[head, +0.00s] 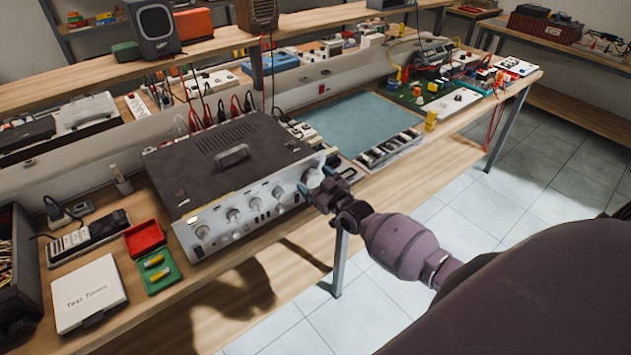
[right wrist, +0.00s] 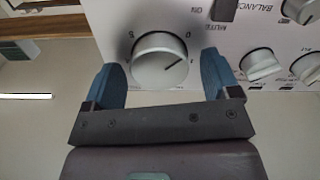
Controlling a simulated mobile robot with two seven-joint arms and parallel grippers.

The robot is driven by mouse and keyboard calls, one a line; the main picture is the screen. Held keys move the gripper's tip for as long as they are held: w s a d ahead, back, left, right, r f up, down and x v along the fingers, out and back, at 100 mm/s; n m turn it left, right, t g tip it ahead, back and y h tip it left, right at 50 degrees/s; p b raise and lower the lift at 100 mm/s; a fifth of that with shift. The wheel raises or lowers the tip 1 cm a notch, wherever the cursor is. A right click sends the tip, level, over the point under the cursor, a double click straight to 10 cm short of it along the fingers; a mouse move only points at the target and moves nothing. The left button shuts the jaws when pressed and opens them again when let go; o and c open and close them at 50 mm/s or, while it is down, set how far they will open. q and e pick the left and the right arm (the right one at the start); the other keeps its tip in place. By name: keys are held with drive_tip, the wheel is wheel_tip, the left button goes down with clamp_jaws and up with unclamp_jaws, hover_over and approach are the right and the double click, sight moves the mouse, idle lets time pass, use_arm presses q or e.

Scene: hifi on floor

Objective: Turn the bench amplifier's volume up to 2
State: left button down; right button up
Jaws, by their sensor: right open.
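The bench amplifier (head: 240,150), a dark-topped box with a silver front of several knobs, stands on the wooden bench. My right gripper (head: 318,188) is at the right end of its front. In the right wrist view a large round white knob (right wrist: 158,58) with a dark pointer line fills the gap between the blue fingers of my open right gripper (right wrist: 161,72). One finger is on each side of it; I cannot tell whether they touch. Small marks ring the knob, too blurred to read surely. The pointer slants to the upper right of the picture. My left gripper is not in view.
A white box (head: 90,293), a red tray (head: 144,238) and a green tray (head: 158,270) with yellow pieces lie left of the amplifier. A blue-green mat (head: 362,122) lies to its right. Other, smaller knobs (right wrist: 260,64) sit beside the gripped-around one.

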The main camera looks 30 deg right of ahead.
drive_tip(key=shift+c, duration=0.2)
drive_tip(key=c, duration=0.9)
